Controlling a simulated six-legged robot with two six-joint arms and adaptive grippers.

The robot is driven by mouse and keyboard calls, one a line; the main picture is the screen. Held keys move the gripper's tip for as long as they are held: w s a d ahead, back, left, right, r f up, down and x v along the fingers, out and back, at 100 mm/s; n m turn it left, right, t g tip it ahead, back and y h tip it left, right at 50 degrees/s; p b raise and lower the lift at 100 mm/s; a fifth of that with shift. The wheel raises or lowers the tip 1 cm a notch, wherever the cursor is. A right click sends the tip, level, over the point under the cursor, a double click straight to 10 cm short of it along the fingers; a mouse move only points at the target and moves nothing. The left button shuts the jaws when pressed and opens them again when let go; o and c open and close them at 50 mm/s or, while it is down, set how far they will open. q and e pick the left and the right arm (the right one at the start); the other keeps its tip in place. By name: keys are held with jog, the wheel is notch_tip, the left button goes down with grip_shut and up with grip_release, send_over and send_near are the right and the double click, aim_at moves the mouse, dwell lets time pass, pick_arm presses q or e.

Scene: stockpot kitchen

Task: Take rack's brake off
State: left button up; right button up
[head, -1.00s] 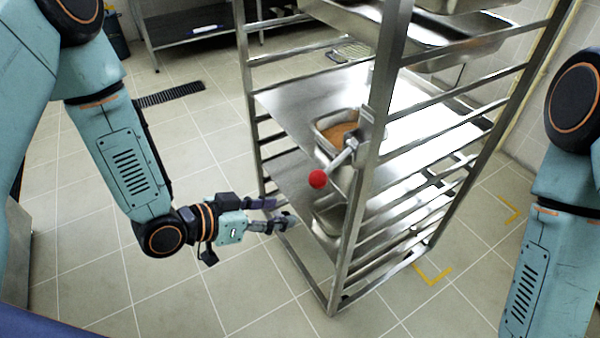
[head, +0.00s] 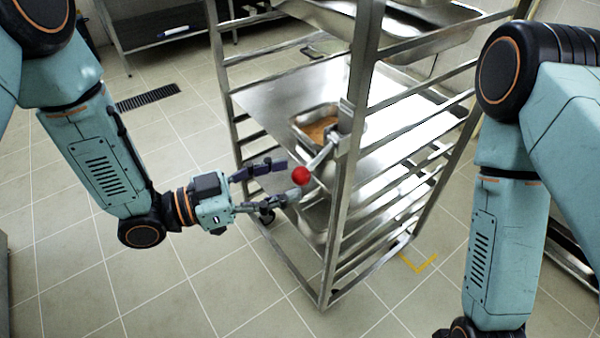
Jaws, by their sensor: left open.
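The steel rack (head: 345,190) stands in the middle of the head view. Its brake lever (head: 322,157) is on the near upright and slants down to the left, ending in a red ball knob (head: 301,175). My left gripper (head: 284,182) is open, its fingers pointing right toward the knob. The fingertips are just left of the knob, and the lower one appears close to it or overlapping it; I cannot tell whether they touch. My right arm comes in at the right, and its gripper is outside the view.
A steel pan with brown food (head: 318,125) sits on a rack shelf behind the lever. Larger pans (head: 425,25) are higher up. Yellow corner tape (head: 420,264) marks the floor at right. A steel table (head: 165,25) stands at the back left. Floor to the left is clear.

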aim_at(296, 177)
pick_arm(q)
jog(key=x, duration=0.3)
jog(key=shift+s+d, duration=0.1)
jog(key=shift+s, duration=0.05)
jog(key=shift+w+d, duration=0.3)
jog(key=shift+d, duration=0.2)
jog(key=shift+c, duration=0.4)
grip_shut()
